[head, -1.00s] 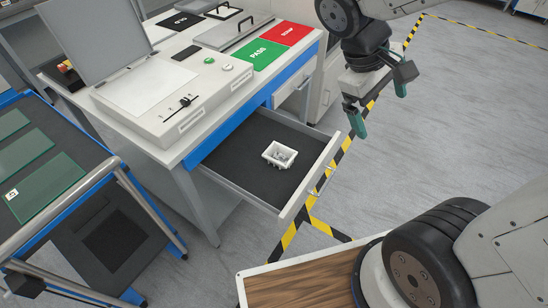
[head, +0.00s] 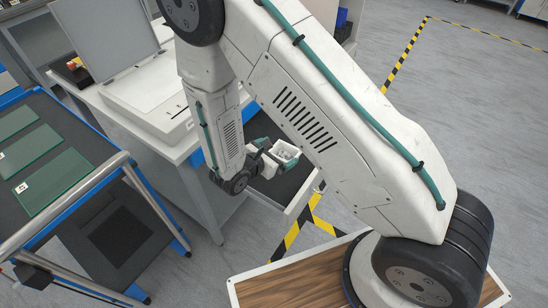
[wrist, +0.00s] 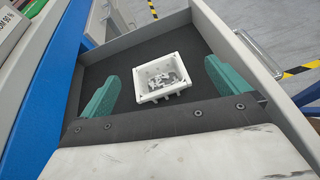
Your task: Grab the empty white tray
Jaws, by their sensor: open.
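The small white square tray (wrist: 166,94) lies in the open drawer in the wrist view, with small grey pieces or details inside that I cannot make out clearly. It also shows in the head view (head: 286,150), partly behind my arm. My gripper (wrist: 162,77) is open, its two green fingers on either side of the tray in the picture. The tray appears just beyond the fingertips, not held. In the head view my gripper (head: 264,156) is low over the drawer, close to the tray, partly hidden by the arm.
The drawer (wrist: 110,62) has a dark lining and pale raised walls around the tray. The workbench (head: 150,95) stands behind and left. A cart (head: 100,190) with green glass plates is at the left. Yellow-black floor tape (head: 290,238) runs beside the drawer.

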